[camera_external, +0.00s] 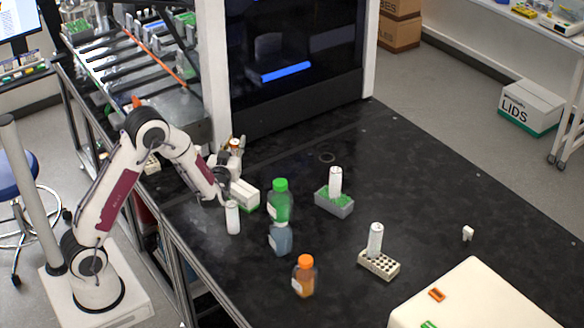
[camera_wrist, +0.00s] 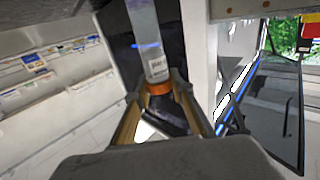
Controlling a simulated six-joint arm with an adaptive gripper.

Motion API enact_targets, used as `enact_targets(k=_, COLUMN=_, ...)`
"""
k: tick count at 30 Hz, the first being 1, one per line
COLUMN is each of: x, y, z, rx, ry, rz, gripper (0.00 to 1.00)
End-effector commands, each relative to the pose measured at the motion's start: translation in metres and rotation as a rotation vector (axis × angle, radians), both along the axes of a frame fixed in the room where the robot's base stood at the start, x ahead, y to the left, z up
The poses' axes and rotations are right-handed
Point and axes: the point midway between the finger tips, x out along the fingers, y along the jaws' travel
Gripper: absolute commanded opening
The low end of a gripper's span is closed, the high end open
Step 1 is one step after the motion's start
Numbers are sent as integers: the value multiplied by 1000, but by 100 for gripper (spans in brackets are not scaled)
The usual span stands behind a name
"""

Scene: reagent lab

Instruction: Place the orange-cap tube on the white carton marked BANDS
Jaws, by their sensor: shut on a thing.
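The orange-cap tube is held in my gripper. The wrist view shows its orange cap (camera_wrist: 158,88) between the two fingers, with the pale, labelled tube body (camera_wrist: 150,35) reaching up from it in the picture. In the external view my gripper (camera_external: 235,148) is at the back left of the black bench, with a small orange spot at its fingertips. A small white carton (camera_external: 243,195) with a green lower edge stands just below my gripper in the picture. I cannot read any marking on it. The wrist view also shows my gripper (camera_wrist: 160,95) shut on the tube.
A white bottle (camera_external: 233,218) stands close in front of the carton. A green-capped bottle (camera_external: 280,200) and an orange-capped bottle (camera_external: 304,276) stand to the right. Two racks (camera_external: 334,202) (camera_external: 379,264) hold white tubes. A dark-fronted machine (camera_external: 290,70) rises behind. The right bench is mostly clear.

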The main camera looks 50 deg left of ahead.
Motion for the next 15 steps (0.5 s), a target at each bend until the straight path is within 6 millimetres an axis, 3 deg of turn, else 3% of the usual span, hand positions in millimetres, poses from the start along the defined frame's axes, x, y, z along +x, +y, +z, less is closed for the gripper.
enact_targets(k=6, x=0, y=0, z=-16, rx=0, ry=0, rz=1, gripper=14)
enact_targets(k=15, x=0, y=0, z=-18, rx=0, ry=-1, rz=1, gripper=14)
